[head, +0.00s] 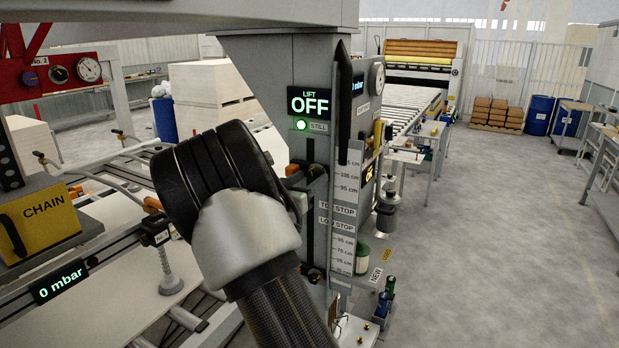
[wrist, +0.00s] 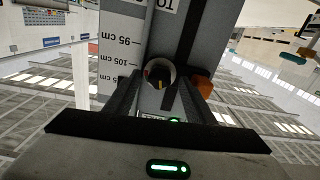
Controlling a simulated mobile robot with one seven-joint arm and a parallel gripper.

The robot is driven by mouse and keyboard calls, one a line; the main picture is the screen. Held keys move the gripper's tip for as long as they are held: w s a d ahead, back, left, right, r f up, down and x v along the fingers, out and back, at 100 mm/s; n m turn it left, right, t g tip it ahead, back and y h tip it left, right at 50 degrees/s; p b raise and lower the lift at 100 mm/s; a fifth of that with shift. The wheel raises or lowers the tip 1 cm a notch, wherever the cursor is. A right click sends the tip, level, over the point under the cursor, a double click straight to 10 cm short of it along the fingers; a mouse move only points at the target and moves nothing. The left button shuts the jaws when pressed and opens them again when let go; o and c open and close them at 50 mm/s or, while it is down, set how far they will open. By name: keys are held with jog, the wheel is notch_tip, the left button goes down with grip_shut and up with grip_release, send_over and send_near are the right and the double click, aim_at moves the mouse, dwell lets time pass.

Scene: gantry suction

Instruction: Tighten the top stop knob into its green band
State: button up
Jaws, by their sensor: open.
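In the wrist view a round knob (wrist: 158,74) with a pale rim shows on the grey column face, beside the 95 to 105 cm marks of the scale (wrist: 121,50). Small yellow and reddish marks show in its dark middle; I cannot make out a green band or pointer. My gripper (wrist: 165,84) is open, with a dark finger on either side of the knob. I cannot tell whether they touch it. In the head view my dark wrist and arm hide the gripper and most of the knob area. The TOP STOP label (head: 338,203) shows there.
An orange block (wrist: 203,85) sits close to one finger. The lift display (head: 309,101) reads OFF, with a green STILL lamp (head: 301,125) below it. A black upright bar (head: 344,100) stands near the scale. Open floor (head: 500,230) lies to the right.

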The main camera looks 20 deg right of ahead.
jog(key=shift+w+d, duration=0.25)
jog(key=shift+d, duration=0.05)
jog(key=c, duration=1.1)
jog(key=shift+o, duration=0.2)
jog(key=shift+f, duration=0.1)
jog(key=shift+b, duration=0.4)
jog(key=shift+f+m+b, duration=0.1)
jog(key=shift+m+b, duration=0.25)
jog(key=shift+m, duration=0.15)
jog(key=m+b, duration=0.2)
jog(key=b, duration=0.1)
jog(key=shift+m, duration=0.3)
jog(key=shift+m+b, duration=1.3)
jog(key=shift+b, duration=0.3)
